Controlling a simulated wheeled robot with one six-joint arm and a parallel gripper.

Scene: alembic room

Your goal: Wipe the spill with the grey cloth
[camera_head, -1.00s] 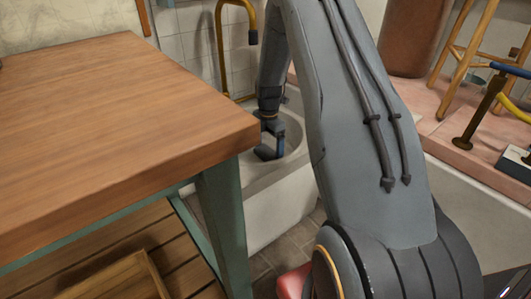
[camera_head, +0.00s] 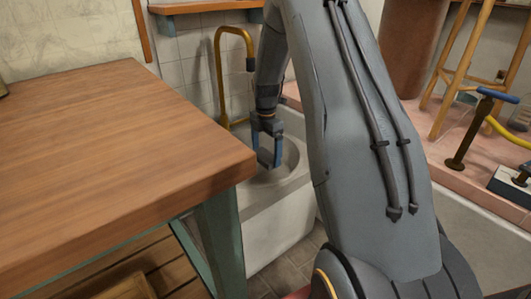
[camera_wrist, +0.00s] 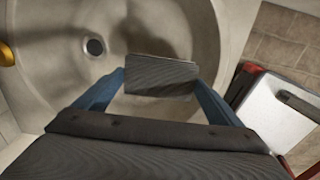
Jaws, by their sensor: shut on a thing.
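My gripper (camera_wrist: 160,82) is shut on a dark grey, ribbed, flat-sided piece, which I take to be the grey cloth (camera_wrist: 160,74), held between its two blue fingertips. In the head view my gripper (camera_head: 269,150) points down over a pale round basin (camera_head: 291,168). The wrist view shows the basin (camera_wrist: 207,25) from above, with its drain (camera_wrist: 94,46) left of the cloth. The basin floor has brownish, darker shading, but I cannot tell a clear spill from shadow. The cloth is too small to make out in the head view.
A wooden table (camera_head: 110,130) with green legs stands close on the left. A brass tap (camera_head: 220,75) rises behind the basin. A pink ledge (camera_head: 440,130) with a stool and a blue-handled device (camera_head: 475,125) is on the right.

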